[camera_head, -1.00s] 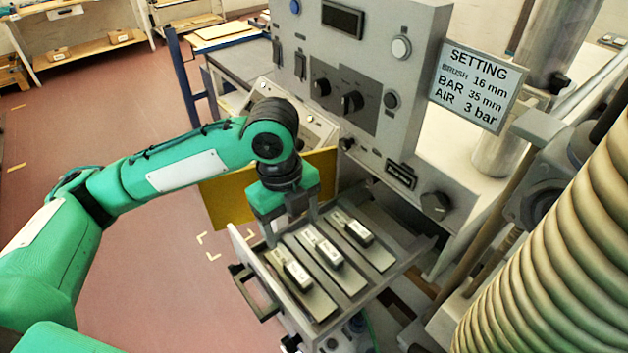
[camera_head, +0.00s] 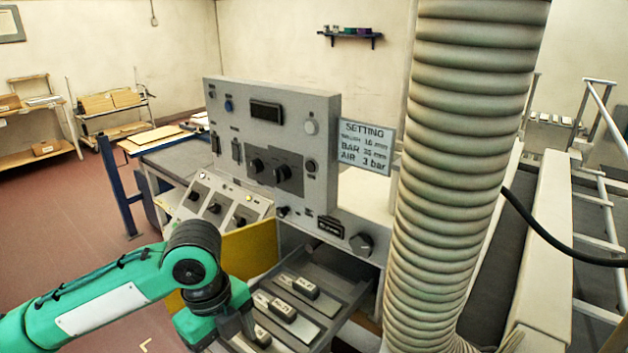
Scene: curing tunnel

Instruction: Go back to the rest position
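My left arm comes in from the lower left. Its gripper body (camera_head: 222,322) is over the left part of the open drawer (camera_head: 352,292) below the control panel (camera_head: 262,140). The fingertips are hidden or blurred against the drawer, so I cannot tell if they are open. The drawer holds three light blocks: the far block (camera_head: 297,286), the middle block (camera_head: 283,310) and the near block (camera_head: 262,336), which is partly hidden by my gripper. My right gripper is not in view.
A large ribbed hose (camera_head: 450,150) stands upright at the right of the panel. A setting sign (camera_head: 365,147) hangs beside the panel. A yellow panel (camera_head: 250,250) stands behind my wrist. A blue-legged table (camera_head: 175,155) is at the left; red floor (camera_head: 60,215) is clear.

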